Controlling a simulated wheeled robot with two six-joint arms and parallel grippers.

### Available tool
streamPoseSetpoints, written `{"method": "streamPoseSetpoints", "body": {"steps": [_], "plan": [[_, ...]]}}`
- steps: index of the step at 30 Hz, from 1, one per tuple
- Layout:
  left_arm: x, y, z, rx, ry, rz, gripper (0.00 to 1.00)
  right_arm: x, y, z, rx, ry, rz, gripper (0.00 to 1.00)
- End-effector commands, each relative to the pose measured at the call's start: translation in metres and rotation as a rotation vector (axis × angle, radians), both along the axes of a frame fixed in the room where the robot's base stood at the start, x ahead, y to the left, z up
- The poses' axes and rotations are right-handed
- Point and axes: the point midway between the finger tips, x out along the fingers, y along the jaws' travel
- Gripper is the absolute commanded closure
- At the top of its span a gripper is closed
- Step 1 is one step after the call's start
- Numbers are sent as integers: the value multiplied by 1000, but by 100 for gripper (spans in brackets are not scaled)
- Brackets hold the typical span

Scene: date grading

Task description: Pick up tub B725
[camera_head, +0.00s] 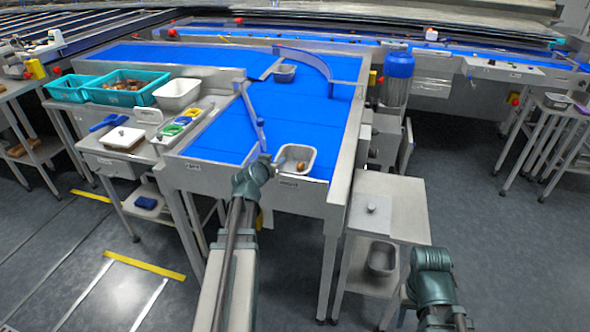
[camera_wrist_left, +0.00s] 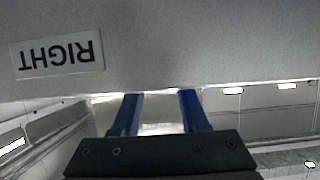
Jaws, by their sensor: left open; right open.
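No label reading B725 is legible, so I cannot tell which tub it is. Another grey tub (camera_head: 285,74) sits further back on the belt. My left gripper (camera_wrist_left: 162,110) is open, its two blue fingers apart in the left wrist view. In the head view my left wrist is just left of the near tub, and the fingertips are hard to make out. My right arm shows at the lower right; its gripper is out of view.
A grey end panel with a RIGHT label (camera_wrist_left: 58,53) fills the upper left wrist view. A side stand (camera_head: 405,205) with a grey tub (camera_head: 382,257) on its shelf is to the right. Teal crates (camera_head: 125,88) and a white tub (camera_head: 177,94) stand at left.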

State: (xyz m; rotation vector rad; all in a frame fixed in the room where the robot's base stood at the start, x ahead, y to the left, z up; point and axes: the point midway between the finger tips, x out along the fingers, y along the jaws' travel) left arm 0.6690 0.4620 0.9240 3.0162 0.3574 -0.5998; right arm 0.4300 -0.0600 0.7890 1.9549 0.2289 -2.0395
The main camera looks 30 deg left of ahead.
Motion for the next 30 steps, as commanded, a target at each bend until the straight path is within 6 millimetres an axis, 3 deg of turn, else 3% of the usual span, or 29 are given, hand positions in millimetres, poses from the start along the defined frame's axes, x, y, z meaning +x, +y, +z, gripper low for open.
{"method": "streamPoseSetpoints", "body": {"steps": [9, 17, 24, 30], "plan": [[42, 8, -17, 0, 0, -1, 56, 0, 0, -17, 0, 0, 0, 50], [43, 8, -17, 0, 0, 0, 56, 0, 0, -17, 0, 0, 0, 50], [43, 8, -17, 0, 0, 0, 100, 0, 0, -17, 0, 0, 0, 50], [43, 8, -17, 0, 0, 0, 100, 0, 0, -17, 0, 0, 0, 50]]}}
